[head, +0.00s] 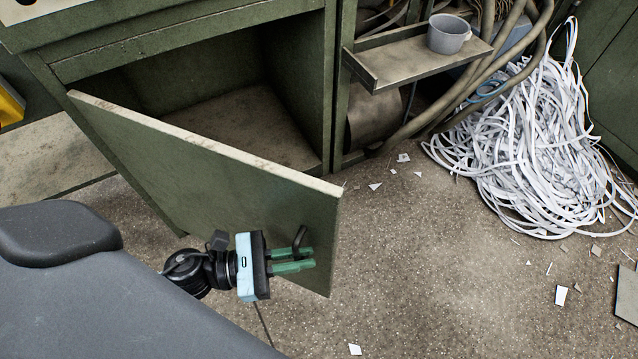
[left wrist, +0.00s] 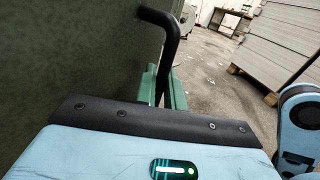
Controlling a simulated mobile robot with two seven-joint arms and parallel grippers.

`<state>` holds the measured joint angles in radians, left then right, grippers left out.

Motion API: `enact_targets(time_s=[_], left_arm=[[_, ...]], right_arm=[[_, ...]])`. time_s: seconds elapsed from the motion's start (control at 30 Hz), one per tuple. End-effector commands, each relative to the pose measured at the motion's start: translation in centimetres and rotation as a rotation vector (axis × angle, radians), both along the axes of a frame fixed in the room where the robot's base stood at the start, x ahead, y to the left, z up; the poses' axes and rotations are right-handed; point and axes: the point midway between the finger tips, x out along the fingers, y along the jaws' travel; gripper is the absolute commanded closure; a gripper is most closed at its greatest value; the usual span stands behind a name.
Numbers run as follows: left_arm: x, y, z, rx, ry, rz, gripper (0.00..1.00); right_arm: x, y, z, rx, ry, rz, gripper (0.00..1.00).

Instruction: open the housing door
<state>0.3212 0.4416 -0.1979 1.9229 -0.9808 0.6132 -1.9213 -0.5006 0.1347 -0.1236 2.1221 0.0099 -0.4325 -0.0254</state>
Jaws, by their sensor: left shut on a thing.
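The green housing door (head: 215,180) stands partly open, swung out towards me, in the head view. Its outer face fills the left side of the left wrist view (left wrist: 70,50). A black bar handle (head: 299,238) sits near the door's free edge; it also shows in the left wrist view (left wrist: 172,45). My left gripper (head: 293,260) has its green fingers at the handle and is shut on it. The handle's lower end is hidden by the gripper. The cabinet interior (head: 220,95) shows as an empty dark space. My right gripper is in neither view.
A grey cup (head: 447,36) stands on a small shelf (head: 415,62) right of the opening, beside thick hoses. A heap of white paper strips (head: 540,150) lies on the floor at right. Scraps dot the floor; the floor right of the door is mostly free.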

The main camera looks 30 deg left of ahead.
Motion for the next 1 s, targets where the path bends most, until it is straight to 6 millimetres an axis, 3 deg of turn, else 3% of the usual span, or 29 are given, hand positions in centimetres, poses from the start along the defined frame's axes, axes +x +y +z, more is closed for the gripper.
enact_targets(time_s=[0.03,0.2,0.5,0.73,1.0], left_arm=[[-2.3,0.2,-0.1,0.001,0.006,-0.043,1.0],[-8.9,1.1,-0.1,0.001,0.007,-0.183,1.0],[-18.3,4.2,0.0,-0.001,0.006,-0.392,1.0],[-22.7,6.4,0.1,0.0,0.001,-0.497,1.0],[-24.7,7.7,0.0,0.0,-0.001,-0.548,1.0]], right_arm=[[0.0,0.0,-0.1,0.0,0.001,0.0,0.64],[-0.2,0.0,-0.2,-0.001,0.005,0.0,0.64],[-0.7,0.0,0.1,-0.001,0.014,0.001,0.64],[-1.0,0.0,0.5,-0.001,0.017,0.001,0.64],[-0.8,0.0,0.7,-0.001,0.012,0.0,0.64]])
